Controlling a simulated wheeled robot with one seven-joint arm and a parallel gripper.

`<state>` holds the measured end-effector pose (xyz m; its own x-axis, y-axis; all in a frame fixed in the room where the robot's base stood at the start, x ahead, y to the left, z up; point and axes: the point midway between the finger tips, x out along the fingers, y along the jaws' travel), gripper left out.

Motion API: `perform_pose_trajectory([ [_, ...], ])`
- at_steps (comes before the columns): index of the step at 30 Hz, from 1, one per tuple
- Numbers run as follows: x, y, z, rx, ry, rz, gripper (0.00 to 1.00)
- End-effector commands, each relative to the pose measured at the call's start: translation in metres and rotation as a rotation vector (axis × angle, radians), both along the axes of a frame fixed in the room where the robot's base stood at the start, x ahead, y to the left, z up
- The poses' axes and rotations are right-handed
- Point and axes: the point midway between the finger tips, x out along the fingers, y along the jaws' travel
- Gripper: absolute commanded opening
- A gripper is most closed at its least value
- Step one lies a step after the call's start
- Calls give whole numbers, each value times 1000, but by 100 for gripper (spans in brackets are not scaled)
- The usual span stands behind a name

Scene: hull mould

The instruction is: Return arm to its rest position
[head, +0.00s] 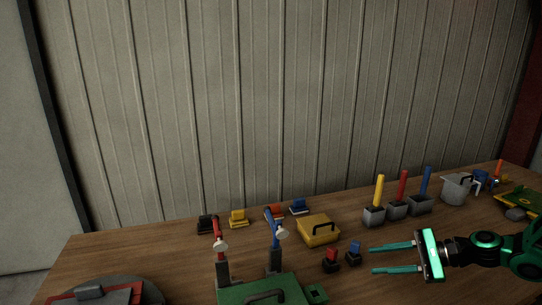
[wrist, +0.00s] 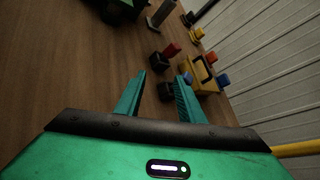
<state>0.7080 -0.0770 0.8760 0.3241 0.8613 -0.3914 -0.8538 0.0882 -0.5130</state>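My gripper (head: 392,258) is at the lower right of the head view, pointing left above the wooden table (head: 160,246). Its two teal fingers are spread apart with nothing between them. In the wrist view, my gripper (wrist: 160,88) also shows open fingers, with small dark blocks beyond the tips. The small block with a red top (head: 331,259) and the one with a blue top (head: 353,253) stand on the table left of the fingertips.
A yellow box (head: 318,231) and a green case (head: 262,290) are left of my gripper. Grey holders with yellow (head: 379,190), red (head: 403,186) and blue (head: 425,182) sticks stand behind it. A grey pot (head: 457,188) is farther right. A corrugated wall (head: 270,100) closes the back.

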Motion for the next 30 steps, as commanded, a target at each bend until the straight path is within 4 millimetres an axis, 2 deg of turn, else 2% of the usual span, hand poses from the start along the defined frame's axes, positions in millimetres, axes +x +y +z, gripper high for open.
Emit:
perform_pose_trajectory([
  [7,-42,-4,-9,-357,-46,194,36],
  [14,-86,-26,-3,-636,-43,352,36],
  [20,-128,-50,17,-840,-37,467,36],
  [30,-205,-80,65,-1084,-29,610,36],
])
